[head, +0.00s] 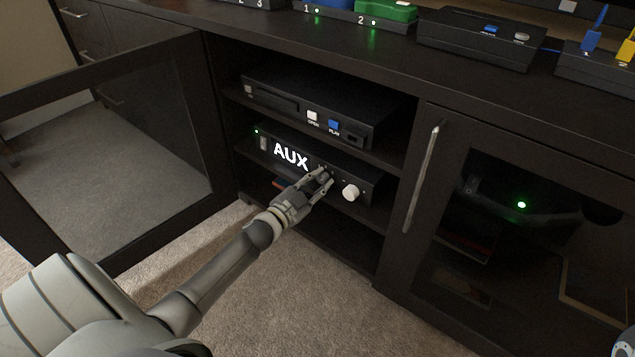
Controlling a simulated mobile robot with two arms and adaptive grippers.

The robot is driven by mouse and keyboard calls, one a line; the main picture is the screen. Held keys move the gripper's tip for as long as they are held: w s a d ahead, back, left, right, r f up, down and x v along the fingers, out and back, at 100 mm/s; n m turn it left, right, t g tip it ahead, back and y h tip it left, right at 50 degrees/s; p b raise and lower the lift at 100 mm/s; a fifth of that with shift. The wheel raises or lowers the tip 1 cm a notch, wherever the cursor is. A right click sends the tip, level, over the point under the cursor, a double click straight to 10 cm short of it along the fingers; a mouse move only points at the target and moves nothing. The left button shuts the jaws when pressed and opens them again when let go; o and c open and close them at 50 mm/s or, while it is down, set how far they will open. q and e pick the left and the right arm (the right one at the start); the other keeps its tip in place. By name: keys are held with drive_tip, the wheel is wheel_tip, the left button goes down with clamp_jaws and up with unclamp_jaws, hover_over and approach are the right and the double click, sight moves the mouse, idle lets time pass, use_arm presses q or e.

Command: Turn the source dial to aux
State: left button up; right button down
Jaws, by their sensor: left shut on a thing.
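The black amplifier (266,157) sits on a middle shelf inside the open cabinet. Its lit display (291,155) reads "AUX" in white letters. My left gripper (326,176) reaches in from the lower left and is shut at the amplifier's front, just right of the display. It is shut on the source dial, which the fingers mostly hide, so its pointing direction cannot be read. A white knob (350,192) stands clear on the front panel, right of the gripper.
A disc player (300,105) with white and blue buttons sits on the shelf above. The open glass door (105,150) stands at the left, close to my arm. A closed glass door (520,230) with a metal handle (424,178) is at the right. Carpet lies below.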

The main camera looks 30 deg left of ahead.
use_arm(q)
drive_tip(key=o, duration=0.9)
drive_tip(key=shift+o, duration=0.8)
drive_tip(key=shift+f, duration=0.15)
